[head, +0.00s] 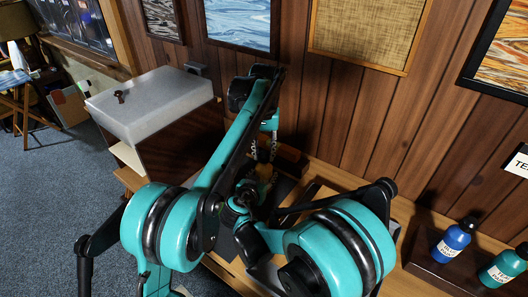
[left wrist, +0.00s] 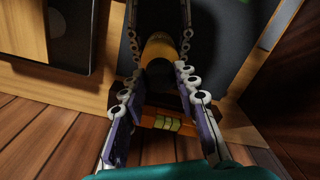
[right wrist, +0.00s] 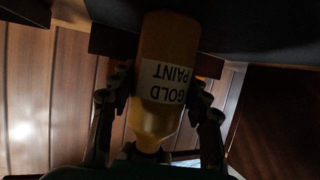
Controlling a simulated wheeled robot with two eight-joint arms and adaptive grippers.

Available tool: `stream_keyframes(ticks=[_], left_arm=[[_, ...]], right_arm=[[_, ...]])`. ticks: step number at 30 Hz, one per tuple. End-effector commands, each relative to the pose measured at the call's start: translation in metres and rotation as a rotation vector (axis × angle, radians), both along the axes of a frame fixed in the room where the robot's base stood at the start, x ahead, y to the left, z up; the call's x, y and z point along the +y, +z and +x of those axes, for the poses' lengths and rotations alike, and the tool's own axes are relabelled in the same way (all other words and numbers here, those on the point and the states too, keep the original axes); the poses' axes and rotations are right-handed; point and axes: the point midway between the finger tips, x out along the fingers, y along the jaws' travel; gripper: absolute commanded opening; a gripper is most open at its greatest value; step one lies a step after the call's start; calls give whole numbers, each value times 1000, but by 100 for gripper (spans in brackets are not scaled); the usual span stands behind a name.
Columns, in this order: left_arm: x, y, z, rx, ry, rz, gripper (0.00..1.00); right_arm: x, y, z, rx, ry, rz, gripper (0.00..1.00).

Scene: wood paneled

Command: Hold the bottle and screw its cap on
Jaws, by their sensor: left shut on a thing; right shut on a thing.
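A gold paint bottle with a white label (right wrist: 165,80) stands between the fingers of my right gripper (right wrist: 158,85), which is shut on its body. The right wrist view is inverted, so the bottle's neck points down in the picture. My left gripper (left wrist: 158,78) comes in from above, with its fingertips shut around a dark cap (left wrist: 157,76) at the top of the bottle; the yellow bottle (left wrist: 158,47) shows just past it. Whether the cap touches the neck is too dark to tell. In the head view my arms mostly cover the bottle (head: 262,172).
An orange level (left wrist: 160,121) lies by the wall close to the bottle. A blue paint bottle (head: 455,240) and a teal one (head: 503,268) stand in a dark holder at right. A grey-topped box (head: 150,100) stands at left. The wood-paneled wall is close behind.

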Motion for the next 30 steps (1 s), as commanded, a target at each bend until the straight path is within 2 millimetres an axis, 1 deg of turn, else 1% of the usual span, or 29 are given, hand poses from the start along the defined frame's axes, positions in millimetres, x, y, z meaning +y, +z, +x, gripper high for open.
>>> stream_keyframes(ticks=[1, 3, 18, 22, 26, 27, 29, 30], left_arm=[[0, 0, 0, 0, -113, -1, 18], [0, 0, 0, 1, -285, -2, 18], [1, -1, 0, 4, -1499, -10, 18], [1, -1, 1, 5, -1719, -11, 18], [1, -1, 1, 5, -1705, -11, 18], [1, -1, 1, 5, -1705, -11, 35], [1, -1, 1, 5, -1704, -11, 51], [1, -1, 1, 5, -1704, -11, 54]], right_arm=[[0, 0, 0, 1, 0, 1, 0], [0, 0, 0, 1, 0, 1, 0], [0, -1, 0, 1, -1, 1, 0], [0, -1, 0, 1, -1, 1, 0], [0, -1, 0, 1, -1, 1, 0], [0, 0, 0, 1, -1, 1, 0], [0, -1, 0, 1, -1, 1, 0], [0, 0, 0, 1, -1, 1, 0]])
